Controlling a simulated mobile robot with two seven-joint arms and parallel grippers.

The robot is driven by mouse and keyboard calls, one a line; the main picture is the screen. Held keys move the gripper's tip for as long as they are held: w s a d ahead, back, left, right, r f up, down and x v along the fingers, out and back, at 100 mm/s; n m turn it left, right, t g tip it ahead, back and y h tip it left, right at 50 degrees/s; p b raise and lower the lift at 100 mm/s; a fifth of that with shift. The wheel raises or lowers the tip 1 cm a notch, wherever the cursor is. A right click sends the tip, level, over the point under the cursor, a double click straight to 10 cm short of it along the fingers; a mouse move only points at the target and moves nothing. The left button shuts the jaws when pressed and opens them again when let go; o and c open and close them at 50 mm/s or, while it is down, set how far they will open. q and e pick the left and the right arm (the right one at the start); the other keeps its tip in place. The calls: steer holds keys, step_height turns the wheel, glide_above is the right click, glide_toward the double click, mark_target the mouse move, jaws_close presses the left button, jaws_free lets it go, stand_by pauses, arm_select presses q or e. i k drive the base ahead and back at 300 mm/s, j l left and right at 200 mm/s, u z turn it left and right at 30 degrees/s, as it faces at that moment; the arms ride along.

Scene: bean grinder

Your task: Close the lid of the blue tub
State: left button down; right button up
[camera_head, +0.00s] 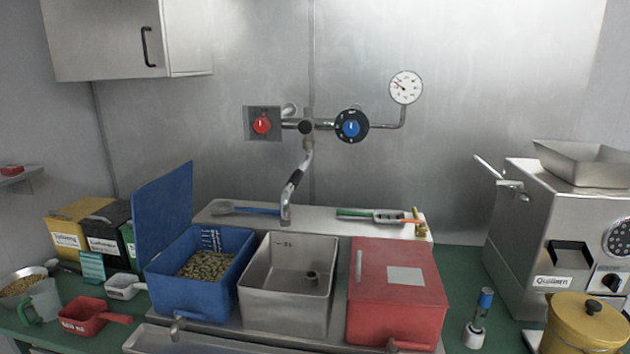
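The blue tub (190,293) stands on a metal surface left of centre, with beans (207,265) and some white markings on its inner wall. Its blue lid (163,213) stands open, raised nearly upright along the tub's left side and leaning slightly left. Neither of my grippers shows in the head view.
A steel basin (287,306) stands right beside the tub, and a red lidded tub (397,318) is further right. A faucet (290,193) hangs behind. Left of the lid are yellow and black boxes (78,208), a white scoop (122,287) and a red scoop (84,316). A steel machine (572,228) stands right.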

mark_target(161, 207)
steer(key=j+z, duration=0.1)
steer(key=j, duration=0.5)
steer(key=j+z, duration=0.15)
steer(key=j, duration=0.5)
steer(key=j+z, duration=0.1)
steer(key=j, duration=0.55)
steer(key=j+z, duration=0.15)
steer(key=j, duration=0.45)
steer(key=k+j+z, duration=0.1)
steer(key=j, duration=0.5)
steer(key=k+j+z, duration=0.15)
steer(key=j, duration=0.5)
steer(key=i+l, duration=0.45)
